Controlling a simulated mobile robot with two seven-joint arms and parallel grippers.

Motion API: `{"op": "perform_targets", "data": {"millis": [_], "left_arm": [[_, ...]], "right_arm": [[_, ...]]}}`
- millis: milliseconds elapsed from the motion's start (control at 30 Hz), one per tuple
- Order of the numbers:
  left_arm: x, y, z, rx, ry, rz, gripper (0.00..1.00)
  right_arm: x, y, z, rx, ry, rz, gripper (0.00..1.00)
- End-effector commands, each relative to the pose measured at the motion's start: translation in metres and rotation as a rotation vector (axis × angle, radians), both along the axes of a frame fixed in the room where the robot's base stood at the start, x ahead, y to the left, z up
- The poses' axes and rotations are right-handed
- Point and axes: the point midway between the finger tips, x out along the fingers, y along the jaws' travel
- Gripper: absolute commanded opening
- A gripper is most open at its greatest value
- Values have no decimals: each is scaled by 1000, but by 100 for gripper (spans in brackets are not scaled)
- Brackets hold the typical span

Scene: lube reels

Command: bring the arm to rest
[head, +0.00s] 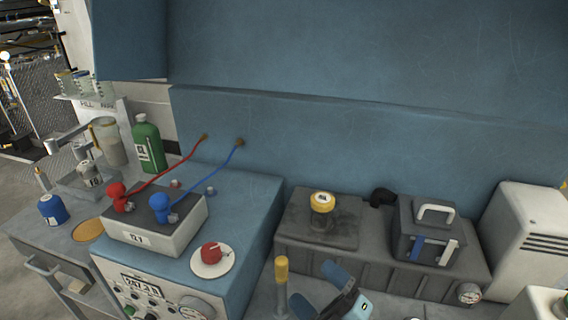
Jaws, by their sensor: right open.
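My right gripper (318,288) is at the bottom edge, a little right of the middle. Its two blue fingers are spread apart, with nothing seen between them. It is beside a post with a yellow top (281,270), which stands just to its left; whether they touch is unclear. The front of a dark ribbed tank (375,270) is behind it. Most of my right arm is cut off by the lower edge. My left gripper does not show.
A blue cabinet (262,200) carries a box (160,238) with a red (120,198) and a blue nozzle (160,206) on hoses. A red knob (211,254) is near its front. A yellow-capped filler (322,202) and grey case (425,230) top the tank. A white unit (525,235) stands right.

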Motion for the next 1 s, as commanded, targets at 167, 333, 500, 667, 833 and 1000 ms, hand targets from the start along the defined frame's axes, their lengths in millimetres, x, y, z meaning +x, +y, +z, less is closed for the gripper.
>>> {"op": "perform_targets", "data": {"millis": [167,333,500,667,833,1000], "left_arm": [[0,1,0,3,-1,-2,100],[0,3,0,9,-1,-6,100],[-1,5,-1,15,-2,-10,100],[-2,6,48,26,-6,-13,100],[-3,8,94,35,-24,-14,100],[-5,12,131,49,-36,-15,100]], "right_arm": [[-12,-73,-99,310,670,-306,100],[-57,-110,-175,487,1107,-475,100],[-116,-130,-230,620,1459,-590,100],[-113,-132,-180,605,1436,-587,100],[-115,-134,-137,591,1417,-588,100],[-117,-137,-98,576,1401,-590,100]]}}
